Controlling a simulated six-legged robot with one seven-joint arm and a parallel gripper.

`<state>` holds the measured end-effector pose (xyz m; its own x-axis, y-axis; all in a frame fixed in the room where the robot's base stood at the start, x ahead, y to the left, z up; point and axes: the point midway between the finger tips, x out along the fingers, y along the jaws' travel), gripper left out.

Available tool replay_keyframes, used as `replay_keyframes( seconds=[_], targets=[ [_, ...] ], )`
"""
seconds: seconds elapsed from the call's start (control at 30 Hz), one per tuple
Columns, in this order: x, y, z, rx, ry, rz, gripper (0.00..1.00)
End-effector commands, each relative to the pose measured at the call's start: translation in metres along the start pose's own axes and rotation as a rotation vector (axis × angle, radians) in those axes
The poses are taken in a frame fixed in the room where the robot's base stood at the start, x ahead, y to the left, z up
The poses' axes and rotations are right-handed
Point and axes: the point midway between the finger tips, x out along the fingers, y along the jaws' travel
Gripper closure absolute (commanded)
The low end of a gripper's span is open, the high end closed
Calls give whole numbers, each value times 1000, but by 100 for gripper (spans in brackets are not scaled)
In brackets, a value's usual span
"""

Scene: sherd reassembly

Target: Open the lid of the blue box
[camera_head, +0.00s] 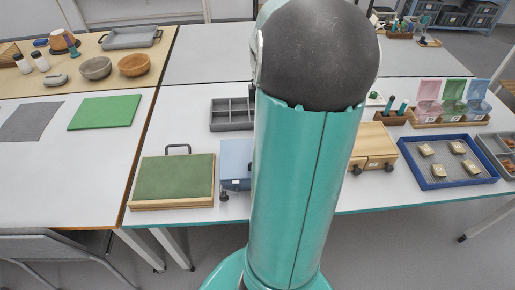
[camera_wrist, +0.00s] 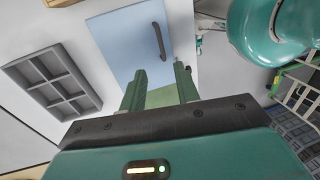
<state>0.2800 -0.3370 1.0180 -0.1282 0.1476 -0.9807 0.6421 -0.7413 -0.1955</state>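The light blue box (camera_head: 236,160) stands near the front edge of the white table, partly hidden behind my arm in the head view. In the wrist view its pale blue face (camera_wrist: 125,45) shows flat and unbroken, with a dark bar handle (camera_wrist: 159,41) along one side. I see no gap at a lid. My gripper (camera_wrist: 160,69) is open, its two green fingers apart with nothing held between them. The fingertips point toward the box, close to the handle end in the picture; whether they touch it I cannot tell. The head view hides my gripper.
A green-topped box (camera_head: 174,177) with a handle stands left of the blue box. A grey compartment tray (camera_head: 232,114) lies behind it. A wooden box (camera_head: 374,146) and a blue tray (camera_head: 431,181) with several small blocks are to the right.

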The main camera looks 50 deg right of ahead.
Motion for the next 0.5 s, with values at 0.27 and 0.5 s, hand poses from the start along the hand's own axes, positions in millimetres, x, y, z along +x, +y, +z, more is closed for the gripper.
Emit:
replay_keyframes(
  seconds=[0.27, 0.5],
  targets=[
    [37, 0, 1, -3, 0, -5, 68],
    [85, -1, 0, -4, 1, -5, 68]
  ],
)
